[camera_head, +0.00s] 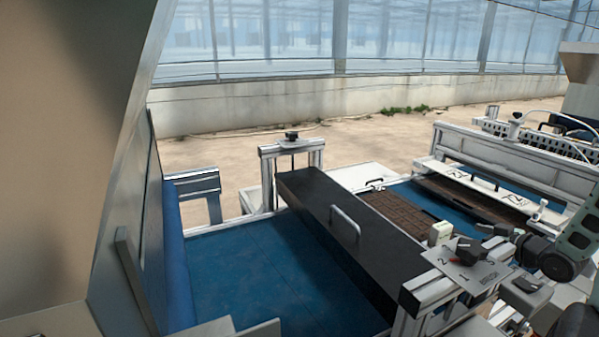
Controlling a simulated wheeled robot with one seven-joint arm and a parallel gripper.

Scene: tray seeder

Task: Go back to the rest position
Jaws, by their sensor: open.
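My gripper (492,238) is at the right side of the head view, at the end of my dark and grey-green arm. It points left, with its tips close to a black rotary knob (468,250) on a grey numbered panel (470,268). It is open, and I see nothing held in it. In the picture the tips show just right of the knob; I cannot tell whether they touch it.
The seeder's blue belt (255,270) lies in the middle, with a long black cover (335,215) with a handle across it. A brown tray (405,221) sits beyond the cover. A white frame (500,160) stands at right. A large beige panel (60,150) fills the left.

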